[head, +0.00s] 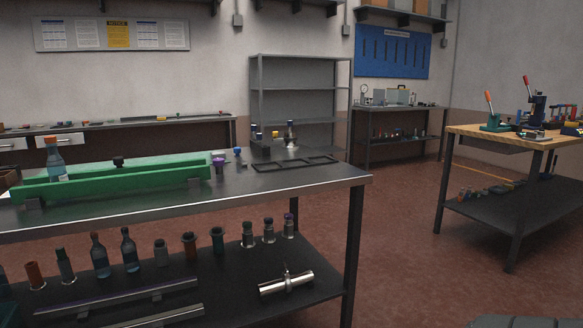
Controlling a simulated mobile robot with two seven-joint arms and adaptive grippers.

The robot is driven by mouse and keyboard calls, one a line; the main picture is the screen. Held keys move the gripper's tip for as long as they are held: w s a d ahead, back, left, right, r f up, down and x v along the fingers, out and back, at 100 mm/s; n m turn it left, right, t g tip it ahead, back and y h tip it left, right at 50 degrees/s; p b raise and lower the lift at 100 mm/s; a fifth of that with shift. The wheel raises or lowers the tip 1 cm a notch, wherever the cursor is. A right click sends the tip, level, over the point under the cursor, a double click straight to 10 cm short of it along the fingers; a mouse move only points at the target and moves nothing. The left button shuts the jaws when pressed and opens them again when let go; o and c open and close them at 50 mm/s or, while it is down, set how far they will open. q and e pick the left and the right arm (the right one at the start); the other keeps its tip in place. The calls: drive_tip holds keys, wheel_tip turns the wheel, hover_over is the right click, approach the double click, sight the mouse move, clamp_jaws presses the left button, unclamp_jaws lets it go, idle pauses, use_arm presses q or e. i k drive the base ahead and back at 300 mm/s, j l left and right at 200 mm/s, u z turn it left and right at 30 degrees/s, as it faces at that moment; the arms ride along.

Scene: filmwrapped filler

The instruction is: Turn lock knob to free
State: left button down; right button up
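A long green fixture (110,185) with raised side rails lies on the near dark-topped workbench (300,183) at the left. A small black knob (118,161) stands up near the fixture's middle. A purple-topped piece (219,161) and a blue-topped piece (238,152) stand at its right end. I cannot tell which of these, if any, is the lock knob, or how it is turned. A clear bottle with an orange cap (54,158) stands upright at the fixture's left end. Neither of my grippers shows.
A black frame (295,163) lies on the bench's right part. Several bottles and a silver roller (286,284) rest on its lower shelf. A wood-topped bench (510,135) with hand presses stands at the right. The red floor (400,250) between the benches is clear.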

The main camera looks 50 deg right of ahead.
sight(220, 162)
drive_tip(key=i+l+z, duration=0.2)
drive_tip(key=i+z, duration=0.2)
drive_tip(key=i+l+z, duration=0.1)
drive_tip(key=i+z, duration=0.75)
drive_tip(key=i+j, duration=0.1)
drive_tip(key=i, duration=0.2)
drive_tip(key=i+j, duration=0.15)
drive_tip(key=i, duration=0.2)
